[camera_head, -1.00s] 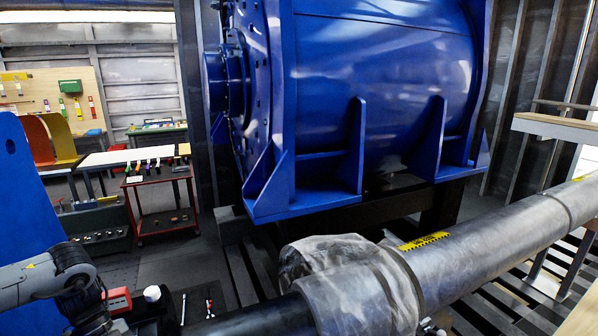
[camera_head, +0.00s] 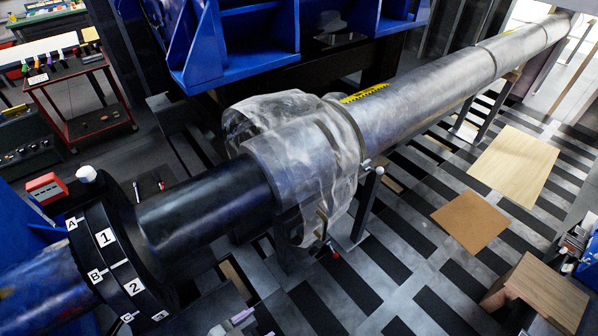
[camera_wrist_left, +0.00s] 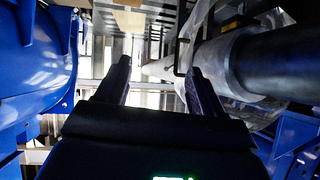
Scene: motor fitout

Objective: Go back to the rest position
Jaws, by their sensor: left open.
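My left gripper (camera_wrist_left: 158,75) shows in the left wrist view. Its two dark fingers stand wide apart with nothing between them. The long grey shaft (camera_wrist_left: 215,62) lies to the right of the fingers there, and a big blue housing (camera_wrist_left: 38,60) is on the left. I cannot tell how far the fingers are from either. In the head view neither gripper can be made out.
In the head view the grey shaft (camera_head: 420,85) runs diagonally, partly wrapped in clear plastic (camera_head: 345,165). A black numbered flange (camera_head: 110,255) is at lower left. The blue motor housing (camera_head: 250,50) stands behind. A red cart (camera_head: 75,75) is at upper left.

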